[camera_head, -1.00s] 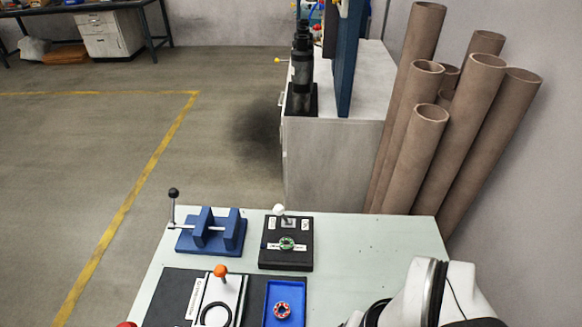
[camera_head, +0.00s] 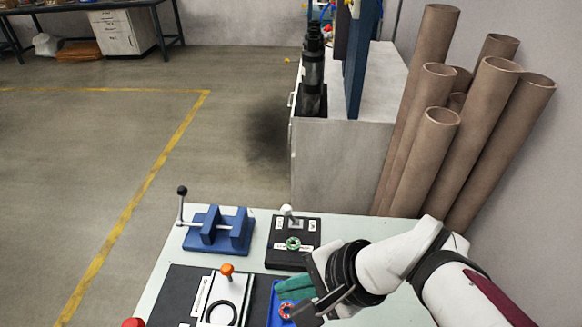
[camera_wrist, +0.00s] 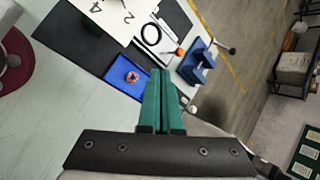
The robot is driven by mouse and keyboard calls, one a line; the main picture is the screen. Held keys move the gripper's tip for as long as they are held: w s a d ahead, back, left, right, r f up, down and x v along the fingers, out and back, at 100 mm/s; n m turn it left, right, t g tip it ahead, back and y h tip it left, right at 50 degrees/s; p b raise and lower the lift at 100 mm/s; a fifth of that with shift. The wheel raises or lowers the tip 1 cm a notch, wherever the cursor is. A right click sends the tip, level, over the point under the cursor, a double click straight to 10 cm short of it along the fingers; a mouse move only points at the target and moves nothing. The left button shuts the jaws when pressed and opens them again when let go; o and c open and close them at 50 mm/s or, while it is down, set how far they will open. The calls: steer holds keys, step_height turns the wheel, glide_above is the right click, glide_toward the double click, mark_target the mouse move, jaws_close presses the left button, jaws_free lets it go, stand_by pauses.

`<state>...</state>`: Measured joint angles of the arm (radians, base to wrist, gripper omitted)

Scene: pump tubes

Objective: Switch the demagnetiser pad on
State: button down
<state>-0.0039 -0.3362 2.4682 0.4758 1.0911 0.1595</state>
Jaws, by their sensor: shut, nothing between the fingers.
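The demagnetiser pad (camera_head: 293,258) is a black block at the back of the pale table, with a green ring (camera_head: 293,244) on its top. A white-knobbed lever (camera_head: 287,211) stands at its back edge, and its white knob shows in the wrist view (camera_wrist: 192,109) beside the fingers. My gripper (camera_head: 280,290) is in front of the pad, over the blue tray, apart from the lever. Its green fingers are shut and empty in the wrist view (camera_wrist: 160,75). They hide most of the pad there.
A blue vise-like fixture (camera_head: 217,232) with a dark-knobbed handle stands left of the pad. In front are a black board with an orange knob (camera_head: 227,269) and a blue tray (camera_wrist: 111,74) holding a red ring (camera_wrist: 132,76). Brown tubes (camera_head: 440,130) lean at right, beyond the table.

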mark_target(290, 216)
steer(key=w+a+f+m+y, duration=0.3)
steer(key=w+a+m+y, duration=0.45)
steer(key=m, duration=0.55)
steer(key=w+d+f+m+t+h, duration=0.1)
steer(key=w+d+f+m+t, duration=0.1)
steer(key=f+m, duration=0.3)
steer(key=w+d+f+m+t+h, duration=0.2)
steer(key=w+f+m+t, duration=0.1)
steer(key=w+f+m, duration=0.2)
steer(key=w+d+f+m+t+h, duration=0.1)
steer(key=w+f+m+t+h, duration=0.1)
steer(key=f+m, duration=0.3)
steer(key=shift+w+d+m+t, duration=0.2)
steer(key=shift+w+m+t, duration=0.2)
steer(key=shift+m, duration=0.5)
steer(key=shift+w+d+m+t, duration=0.25)
steer(key=shift+w+m, duration=0.25)
steer(key=shift+m, duration=0.4)
steer(key=shift+a, duration=0.15)
steer(key=x, duration=0.9)
steer(key=shift+w+a, duration=0.3)
steer(key=shift+w+d+r, duration=0.3)
steer(key=shift+d, duration=0.25)
steer(key=shift+w+d+r, duration=0.25)
steer(key=shift+w+d, duration=0.1)
steer(key=shift+d, duration=0.25)
steer(key=shift+w+d+r, duration=0.25)
steer(key=shift+d, duration=0.3)
